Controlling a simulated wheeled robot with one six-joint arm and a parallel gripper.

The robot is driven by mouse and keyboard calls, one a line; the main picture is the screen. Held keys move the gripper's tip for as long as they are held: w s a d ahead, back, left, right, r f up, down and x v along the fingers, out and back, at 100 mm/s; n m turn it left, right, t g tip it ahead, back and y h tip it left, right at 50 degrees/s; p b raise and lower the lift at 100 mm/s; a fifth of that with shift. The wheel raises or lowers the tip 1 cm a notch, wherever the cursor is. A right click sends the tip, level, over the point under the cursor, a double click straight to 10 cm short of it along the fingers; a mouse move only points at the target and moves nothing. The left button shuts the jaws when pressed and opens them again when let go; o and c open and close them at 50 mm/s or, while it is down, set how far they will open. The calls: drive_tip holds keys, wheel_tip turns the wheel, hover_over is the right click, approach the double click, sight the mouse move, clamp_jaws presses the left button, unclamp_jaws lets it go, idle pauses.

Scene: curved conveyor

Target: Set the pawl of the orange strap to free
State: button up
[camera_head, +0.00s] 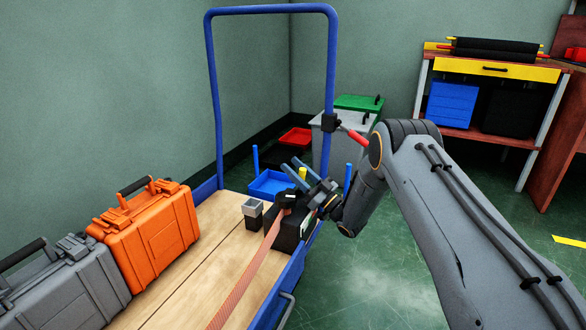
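The orange strap (248,282) runs along the wooden deck of a blue cart to a small dark fitting (288,199) beside a black block (289,232). The fitting is likely the strap's ratchet; its pawl is too small to make out, so its setting cannot be told. My gripper (287,162) reaches in from the right just beyond the fitting. Its two blue-grey fingers point up and left with a gap between them. I see nothing held between them. The gripper's dark body partly covers the area right of the fitting, and contact with it cannot be told.
A small grey-and-black box (252,211) stands left of the fitting. An orange case (150,238) and grey case (68,288) line the deck's left side. The cart's blue upright frame (214,95) carries a red handle (354,135).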

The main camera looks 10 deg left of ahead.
drive_tip(key=p+v, duration=0.2)
drive_tip(key=v, duration=0.5)
drive_tip(key=shift+d, duration=0.15)
